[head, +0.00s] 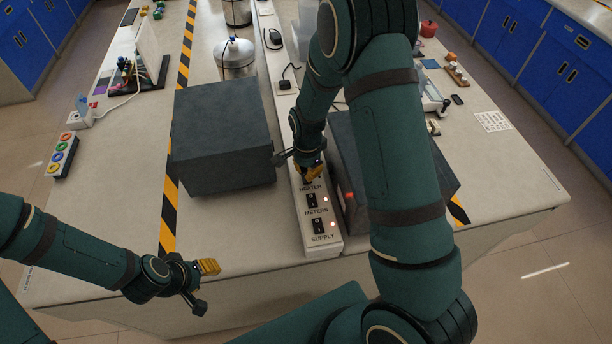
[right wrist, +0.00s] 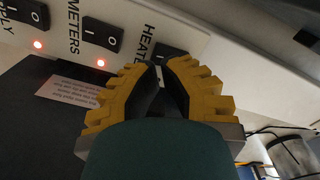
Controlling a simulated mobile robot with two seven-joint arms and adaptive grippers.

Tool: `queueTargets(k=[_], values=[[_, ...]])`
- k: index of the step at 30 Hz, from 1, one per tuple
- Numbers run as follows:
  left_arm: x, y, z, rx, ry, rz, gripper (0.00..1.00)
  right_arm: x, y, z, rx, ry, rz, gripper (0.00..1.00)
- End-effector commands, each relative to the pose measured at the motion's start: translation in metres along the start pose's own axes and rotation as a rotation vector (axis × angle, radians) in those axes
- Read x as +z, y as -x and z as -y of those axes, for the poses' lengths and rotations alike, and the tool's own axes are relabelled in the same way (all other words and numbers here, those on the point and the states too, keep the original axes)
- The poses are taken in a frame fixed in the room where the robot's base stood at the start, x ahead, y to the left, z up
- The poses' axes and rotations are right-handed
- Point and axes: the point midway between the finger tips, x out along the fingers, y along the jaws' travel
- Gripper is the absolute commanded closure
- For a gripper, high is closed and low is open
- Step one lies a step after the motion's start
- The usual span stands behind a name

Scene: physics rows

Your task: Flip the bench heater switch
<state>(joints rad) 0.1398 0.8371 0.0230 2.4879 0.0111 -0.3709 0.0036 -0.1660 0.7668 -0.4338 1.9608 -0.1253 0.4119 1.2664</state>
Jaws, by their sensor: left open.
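A white power strip (head: 320,240) carries black rocker switches labelled HEATER, METERS and SUPPLY. The heater switch (right wrist: 170,50) shows in the right wrist view just beyond my right fingertips, partly hidden by them; its position cannot be read. My right gripper (head: 312,174) is over the heater end of the strip, and its yellow fingers (right wrist: 157,66) come together at the tips with nothing seen held. Whether they touch the switch is unclear. My left gripper (head: 208,267) is open and empty near the bench's front edge.
Dark grey boxes stand on both sides of the strip, one at left (head: 222,135) and one at right (head: 435,165). Red lamps glow beside the meters switch (right wrist: 103,33) and the supply switch (right wrist: 30,10). Plugs and cords lie farther back. The front left bench top is clear.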

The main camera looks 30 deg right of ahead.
Motion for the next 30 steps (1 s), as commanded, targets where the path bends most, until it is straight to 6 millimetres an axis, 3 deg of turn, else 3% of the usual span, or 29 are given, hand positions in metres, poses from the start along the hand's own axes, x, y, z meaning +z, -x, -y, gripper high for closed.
queueTargets(k=[30], values=[[0.001, -0.010, 0.004, 0.000, 0.000, 0.000, 0.53, 0.000, -0.015, 0.000, 0.000, 0.000, 0.000, 1.00]])
